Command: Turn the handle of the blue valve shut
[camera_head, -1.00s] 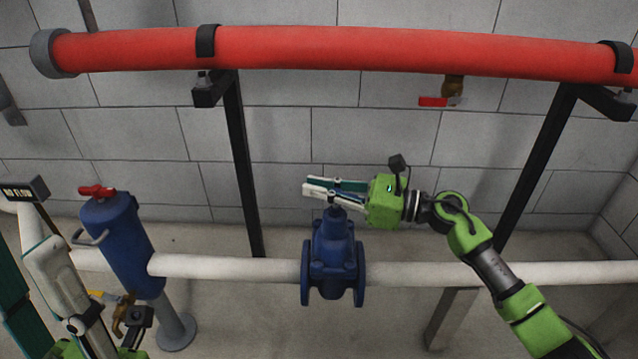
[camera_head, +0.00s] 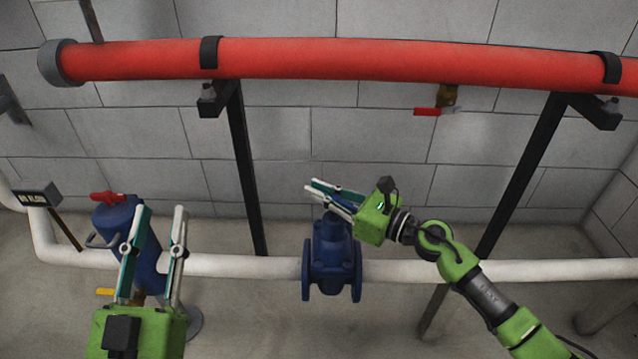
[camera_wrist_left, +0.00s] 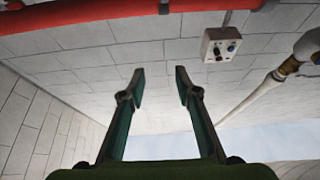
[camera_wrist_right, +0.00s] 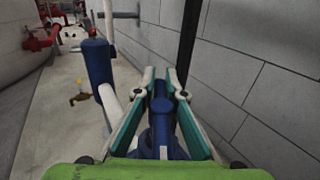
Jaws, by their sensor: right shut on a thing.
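The blue valve (camera_head: 331,255) sits on the white pipe in the middle of the head view. My right gripper (camera_head: 312,187) is at its top, with the fingers on either side of the blue handle part. The right wrist view shows the blue valve top (camera_wrist_right: 161,115) between the fingers of my right gripper (camera_wrist_right: 160,76). The fingers hide much of the handle, so its exact shape is unclear. My left gripper (camera_head: 161,212) is open and empty, pointing up in front of the blue cylinder at the left. In the left wrist view its fingers (camera_wrist_left: 158,78) are apart with only wall between them.
A blue cylinder (camera_head: 118,222) with a red handle (camera_head: 107,197) stands at the left. A large red pipe (camera_head: 400,67) with black supports runs above. A small red-handled tap (camera_head: 427,112) hangs below it. The white pipe (camera_head: 430,270) crosses at valve height.

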